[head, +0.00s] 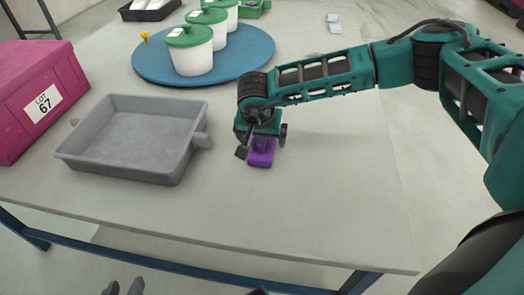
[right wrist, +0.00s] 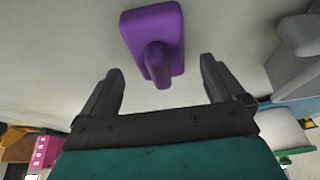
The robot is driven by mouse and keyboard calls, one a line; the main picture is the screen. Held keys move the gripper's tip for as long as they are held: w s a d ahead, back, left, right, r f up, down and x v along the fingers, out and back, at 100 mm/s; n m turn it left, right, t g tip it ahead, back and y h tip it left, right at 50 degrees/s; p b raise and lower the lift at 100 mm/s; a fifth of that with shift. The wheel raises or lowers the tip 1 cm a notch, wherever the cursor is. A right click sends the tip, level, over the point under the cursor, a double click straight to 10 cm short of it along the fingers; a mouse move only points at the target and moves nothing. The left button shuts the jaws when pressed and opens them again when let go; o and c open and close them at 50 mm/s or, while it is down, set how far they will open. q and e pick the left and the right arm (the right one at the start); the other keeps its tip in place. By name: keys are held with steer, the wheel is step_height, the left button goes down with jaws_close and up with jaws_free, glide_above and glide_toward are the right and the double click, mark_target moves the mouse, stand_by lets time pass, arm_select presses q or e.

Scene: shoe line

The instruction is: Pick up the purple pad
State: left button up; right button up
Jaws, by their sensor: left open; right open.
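The purple pad (head: 261,159) lies on the table, right of the grey tray. It is a flat block with a raised grip on top. My right gripper (head: 262,145) is above it, pointing down, and hides part of it. In the right wrist view, the purple pad (right wrist: 172,18) is just beyond the open fingers of my right gripper (right wrist: 160,66), with its grip pointing into the gap between them. The fingers stand apart from the grip on both sides. My left gripper (head: 124,287) is at the bottom edge, open, with only its fingertips showing.
The grey tray (head: 77,159) is empty and close on the left. A magenta box (head: 62,75) marked LOT 67 stands at the far left. White tubs (head: 192,62) with green lids stand on a round blue board (head: 150,73) behind. The table (head: 335,190) is clear to the right.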

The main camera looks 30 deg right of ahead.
steer(key=shift+x, duration=0.9)
arm_select(q)
steer(key=shift+w+d+r, duration=0.1)
steer(key=shift+w+d, duration=0.05)
steer(key=shift+d, duration=0.05)
arm_select(e)
steer(key=shift+c, duration=0.3)
arm_select(q)
steer(key=shift+a, duration=0.15)
arm_select(e)
steer(key=shift+r, duration=0.1)
steer(key=c, duration=1.1)
step_height(320, 180, up, 8)
steer(key=shift+p, duration=1.15)
arm_select(q)
steer(key=shift+s+a+r+p, duration=0.15)
steer(key=shift+a+r+p, duration=0.2)
steer(key=shift+r+p, duration=0.3)
steer(key=shift+s+a+r+p, duration=0.15)
steer(key=shift+a+r+p, duration=0.15)
steer(key=shift+r+p, duration=0.3)
arm_select(e)
step_height(320, 180, up, 12)
